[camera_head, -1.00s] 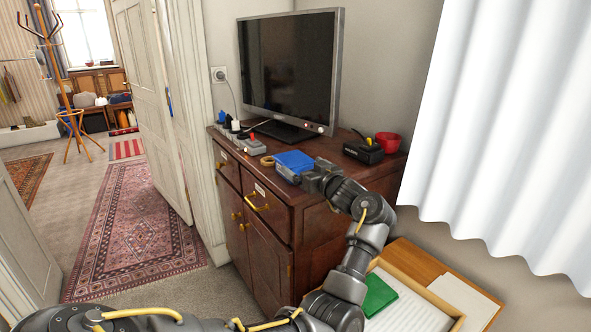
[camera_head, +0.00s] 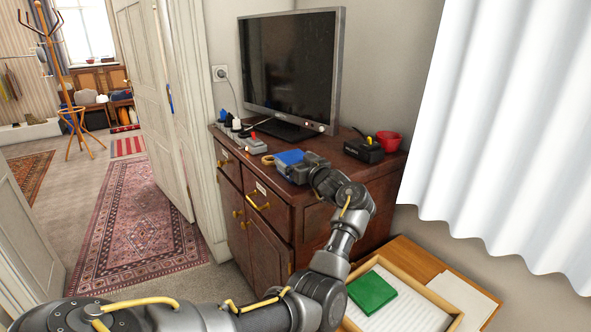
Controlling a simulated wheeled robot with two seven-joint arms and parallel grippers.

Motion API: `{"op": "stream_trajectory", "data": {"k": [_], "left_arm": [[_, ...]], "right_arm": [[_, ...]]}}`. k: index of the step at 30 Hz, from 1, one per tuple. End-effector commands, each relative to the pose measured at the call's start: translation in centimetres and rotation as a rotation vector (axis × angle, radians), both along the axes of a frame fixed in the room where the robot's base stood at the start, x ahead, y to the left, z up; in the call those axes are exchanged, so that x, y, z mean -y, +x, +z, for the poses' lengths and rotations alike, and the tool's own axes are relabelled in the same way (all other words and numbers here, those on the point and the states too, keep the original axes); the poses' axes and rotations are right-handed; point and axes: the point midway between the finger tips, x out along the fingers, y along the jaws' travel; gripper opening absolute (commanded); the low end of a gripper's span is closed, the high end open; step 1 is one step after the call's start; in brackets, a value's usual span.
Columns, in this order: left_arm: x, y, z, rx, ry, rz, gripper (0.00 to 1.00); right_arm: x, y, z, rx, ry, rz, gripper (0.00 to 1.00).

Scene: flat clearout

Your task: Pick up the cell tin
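A small box with a blue top (camera_head: 289,157), which looks like the cell tin, lies on the brown cabinet in front of the monitor. My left gripper (camera_head: 298,171) is right at the box, at the near edge of the cabinet top. Its fingers are small and partly hidden, so I cannot tell whether they are open or closed on the box. My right gripper is not in view.
Below right, a green box (camera_head: 371,292) lies in a wooden tray (camera_head: 402,279).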

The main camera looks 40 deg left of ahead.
Motion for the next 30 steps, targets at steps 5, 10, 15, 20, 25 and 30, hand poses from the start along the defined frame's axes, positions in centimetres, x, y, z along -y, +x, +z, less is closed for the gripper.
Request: {"op": "stream_trajectory", "data": {"k": [5, 10, 15, 20, 25, 30], "left_arm": [[0.0, 0.0, 0.0, -0.001, 0.0, 0.0, 0.67], [0.0, 0.0, 0.2, 0.002, 0.002, 0.0, 0.53], [0.0, 0.0, 0.2, 0.002, 0.002, 0.0, 0.53], [0.0, 0.0, 0.8, 0.004, 0.002, 0.0, 0.53], [0.0, 0.0, 2.8, 0.007, 0.002, 0.0, 0.53], [1.8, -1.4, 5.9, 0.01, 0.002, -0.001, 0.53]], "right_arm": [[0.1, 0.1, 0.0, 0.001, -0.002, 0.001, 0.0], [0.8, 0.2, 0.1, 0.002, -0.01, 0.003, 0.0], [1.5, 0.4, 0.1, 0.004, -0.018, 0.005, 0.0], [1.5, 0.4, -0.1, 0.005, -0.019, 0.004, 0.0], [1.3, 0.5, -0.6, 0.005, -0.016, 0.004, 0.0], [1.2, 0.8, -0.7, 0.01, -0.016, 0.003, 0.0]]}}
